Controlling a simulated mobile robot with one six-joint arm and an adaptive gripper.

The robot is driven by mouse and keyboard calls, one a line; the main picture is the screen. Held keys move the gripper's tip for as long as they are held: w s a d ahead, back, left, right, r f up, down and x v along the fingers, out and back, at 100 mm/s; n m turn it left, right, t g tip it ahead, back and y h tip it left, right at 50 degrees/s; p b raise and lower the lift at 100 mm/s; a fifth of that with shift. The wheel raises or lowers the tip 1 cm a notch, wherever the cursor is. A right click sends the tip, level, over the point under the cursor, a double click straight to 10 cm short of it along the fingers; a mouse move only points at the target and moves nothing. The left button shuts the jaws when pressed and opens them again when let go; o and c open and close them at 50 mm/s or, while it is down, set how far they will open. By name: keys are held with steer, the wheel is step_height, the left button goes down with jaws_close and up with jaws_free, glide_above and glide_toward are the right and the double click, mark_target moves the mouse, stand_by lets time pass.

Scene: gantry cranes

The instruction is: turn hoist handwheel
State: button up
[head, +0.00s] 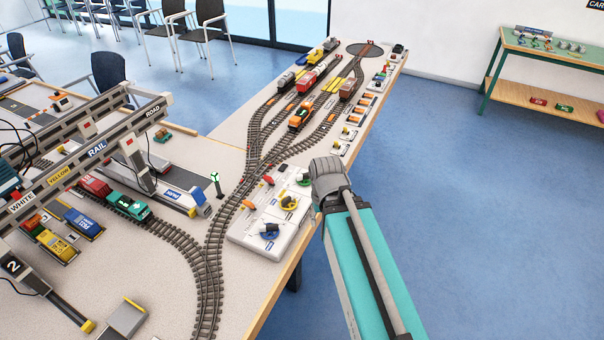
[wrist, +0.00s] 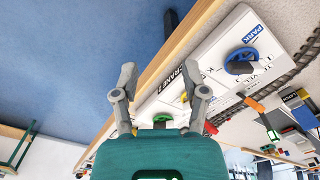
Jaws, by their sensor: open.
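A white control box (head: 262,238) sits at the table's right edge. It carries a blue handwheel (head: 269,230), a yellow handwheel (head: 289,203) and a green handwheel (head: 304,181) in a row. I cannot tell from labels which is the hoist wheel. In the wrist view my gripper (wrist: 160,70) is open and empty, its fingers spread wide near the box's edge. The blue wheel (wrist: 241,61) shows clear of the fingers to the right. The green wheel (wrist: 163,118) is partly hidden behind the gripper body. The yellow wheel is mostly hidden by the right finger.
A gantry crane (head: 97,150) with lane signs spans the table's left side. Model tracks (head: 215,245) curve past the box, with several wagons beyond. A small green signal (head: 216,182) stands left of the box. Open blue floor (head: 470,220) lies to the right.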

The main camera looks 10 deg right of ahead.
mark_target(304, 174)
steer(key=o, duration=0.4)
steer(key=shift+w+d, duration=0.1)
steer(key=shift+c, duration=0.2)
steer(key=shift+o, duration=1.1)
steer(key=shift+w+r, duration=0.1)
steer(key=shift+w, duration=0.25)
steer(key=w+r+n+p, duration=0.1)
steer(key=w, duration=0.8)
steer(key=w+r+p, duration=0.1)
steer(key=w, duration=0.9)
steer(key=w+r+n+p, duration=0.1)
steer(key=w+p, duration=0.1)
steer(key=w, duration=0.7)
steer(key=shift+w+d+r+n, duration=0.15)
steer(key=shift+d+r+n, duration=0.15)
steer(key=shift+r, duration=0.1)
steer(key=shift+a, duration=0.1)
steer(key=shift+f, duration=0.1)
step_height(304, 174, down, 14)
steer(key=b, duration=1.4)
steer(key=shift+r, duration=0.2)
